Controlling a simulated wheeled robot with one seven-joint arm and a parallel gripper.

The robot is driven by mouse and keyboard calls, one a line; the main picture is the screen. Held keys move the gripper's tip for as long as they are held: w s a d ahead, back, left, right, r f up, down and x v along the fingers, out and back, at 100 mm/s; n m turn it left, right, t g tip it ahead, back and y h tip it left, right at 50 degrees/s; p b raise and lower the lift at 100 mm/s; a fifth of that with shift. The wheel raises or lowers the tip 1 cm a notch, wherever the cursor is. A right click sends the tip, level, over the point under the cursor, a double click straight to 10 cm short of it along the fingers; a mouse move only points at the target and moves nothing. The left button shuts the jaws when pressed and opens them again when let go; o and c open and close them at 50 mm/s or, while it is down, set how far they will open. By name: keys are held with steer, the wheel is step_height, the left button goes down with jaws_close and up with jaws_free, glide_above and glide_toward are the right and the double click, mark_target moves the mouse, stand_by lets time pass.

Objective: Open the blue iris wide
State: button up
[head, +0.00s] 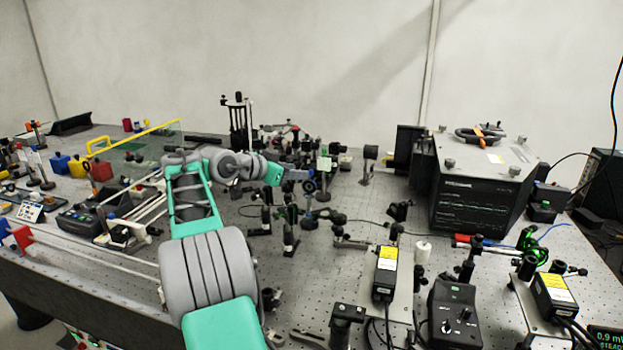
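A small round blue-ringed part on a dark post, which looks like the blue iris (309,187), stands upright near the middle of the bench in the head view. My arm reaches from the lower left, and my gripper (298,175) is right at the top left of this iris. The fingers are too small to tell whether they touch it or are open or shut. The iris opening and its lever are too small to make out.
Several dark optics posts crowd around and behind the iris on the perforated bench (335,262). A large grey spectrometer box (478,188) stands at right. Laser modules with yellow labels (387,262) are in front. A yellow-edged clear panel (140,150) stands at left.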

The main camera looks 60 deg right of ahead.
mark_target(311, 172)
steer(key=p+x, duration=0.1)
steer(key=x, duration=0.6)
steer(key=shift+s+d, duration=0.15)
steer(key=shift+d, duration=0.15)
jaws_close()
